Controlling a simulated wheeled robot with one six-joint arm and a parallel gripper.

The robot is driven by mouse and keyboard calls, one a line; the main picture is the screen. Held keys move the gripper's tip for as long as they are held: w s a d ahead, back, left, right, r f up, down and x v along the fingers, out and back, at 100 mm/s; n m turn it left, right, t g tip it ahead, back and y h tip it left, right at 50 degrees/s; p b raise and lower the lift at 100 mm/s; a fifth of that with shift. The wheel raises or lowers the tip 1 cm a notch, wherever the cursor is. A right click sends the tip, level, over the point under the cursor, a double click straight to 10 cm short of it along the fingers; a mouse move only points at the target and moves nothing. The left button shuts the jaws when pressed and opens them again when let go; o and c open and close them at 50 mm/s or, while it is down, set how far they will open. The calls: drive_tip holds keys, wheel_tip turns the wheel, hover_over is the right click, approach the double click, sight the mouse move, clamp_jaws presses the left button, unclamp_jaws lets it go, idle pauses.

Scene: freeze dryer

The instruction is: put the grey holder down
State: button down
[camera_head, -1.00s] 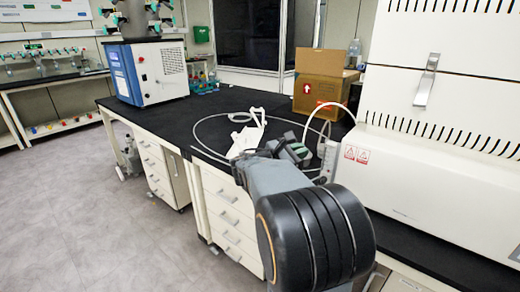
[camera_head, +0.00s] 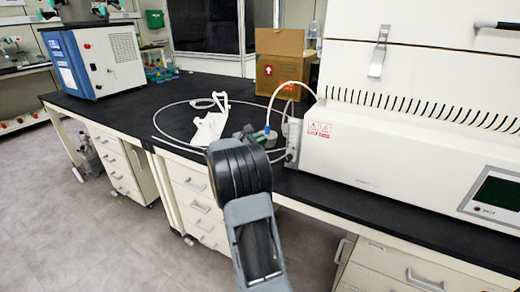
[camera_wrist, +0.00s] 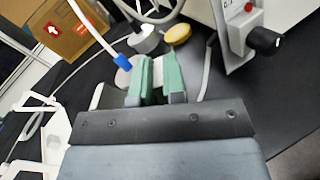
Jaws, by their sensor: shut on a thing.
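My gripper (camera_wrist: 158,68) has green finger pads that are close together over the bench. A pale grey piece (camera_wrist: 127,76), which I take to be the grey holder, shows between and beside the pads. The pads hide much of it. In the head view my gripper (camera_head: 260,134) is small and partly hidden by my arm, with the grey holder (camera_head: 271,140) at its tip. I cannot tell whether the holder touches the bench.
A white stand (camera_head: 210,124) lies left of my gripper on the black bench (camera_head: 130,112), with a looped hose around it. A white machine (camera_head: 400,150) is close on the right. A cardboard box (camera_head: 278,62) stands behind. A blue-fronted unit (camera_head: 95,60) is far left.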

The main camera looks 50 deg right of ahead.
drive_tip(key=shift+w+d+f, duration=0.2)
drive_tip(key=shift+f, duration=0.35)
drive_tip(key=shift+f+b, duration=0.35)
drive_tip(key=shift+f, duration=0.9)
drive_tip(key=shift+f, duration=0.2)
drive_tip(key=c, duration=1.2)
unclamp_jaws()
